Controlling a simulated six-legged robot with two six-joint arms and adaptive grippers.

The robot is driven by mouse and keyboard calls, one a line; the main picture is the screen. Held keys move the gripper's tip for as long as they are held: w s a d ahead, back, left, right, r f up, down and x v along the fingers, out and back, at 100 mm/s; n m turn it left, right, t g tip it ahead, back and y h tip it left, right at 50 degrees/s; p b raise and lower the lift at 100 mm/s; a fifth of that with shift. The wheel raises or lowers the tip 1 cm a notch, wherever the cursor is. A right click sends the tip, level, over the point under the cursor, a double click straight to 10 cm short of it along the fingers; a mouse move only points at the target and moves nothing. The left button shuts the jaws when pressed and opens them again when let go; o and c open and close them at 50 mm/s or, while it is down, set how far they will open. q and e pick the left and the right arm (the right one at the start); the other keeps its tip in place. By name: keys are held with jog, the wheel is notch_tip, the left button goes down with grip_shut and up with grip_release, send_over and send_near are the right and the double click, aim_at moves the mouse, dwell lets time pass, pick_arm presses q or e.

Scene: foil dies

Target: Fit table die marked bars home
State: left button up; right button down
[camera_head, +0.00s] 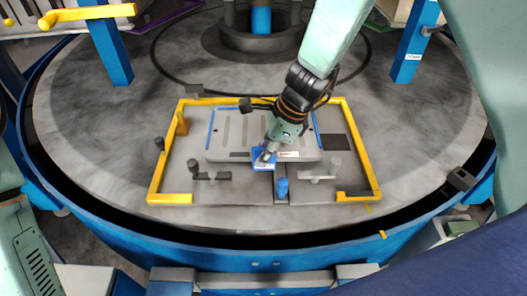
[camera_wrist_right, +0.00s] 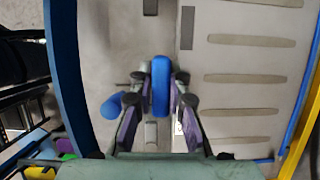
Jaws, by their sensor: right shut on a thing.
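The die marked with bars (camera_head: 303,143) is a light grey plate with several long raised or cut bars across it. It lies flat between two thin blue strips on the grey bed, inside a yellow frame (camera_head: 371,165). The die also shows on the right of the wrist view (camera_wrist_right: 265,61). My right gripper (camera_head: 266,157) is at the die's front edge, shut on its blue handle (camera_wrist_right: 160,85). The handle stands between the fingers in the wrist view. The fingers partly hide the handle in the head view. Whether the die touches its stops at the back cannot be told. My left gripper is out of view.
A blue upright peg (camera_head: 282,188) stands just in front of the handle. Grey clamps (camera_head: 324,175) stand right and left of it. The frame is open at the front middle. Blue posts (camera_head: 410,45) rise at the back of the round table (camera_head: 437,110).

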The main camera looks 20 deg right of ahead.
aim_at(260, 169)
jog(key=shift+w+r, duration=0.1)
jog(key=shift+w, duration=0.05)
dwell(0.9)
jog(key=shift+f+b, duration=1)
jog(key=shift+f, duration=0.7)
dwell(0.4)
jog(key=c, duration=1.2)
grip_release()
jog(key=shift+s, duration=0.2)
jog(key=v, duration=1.2)
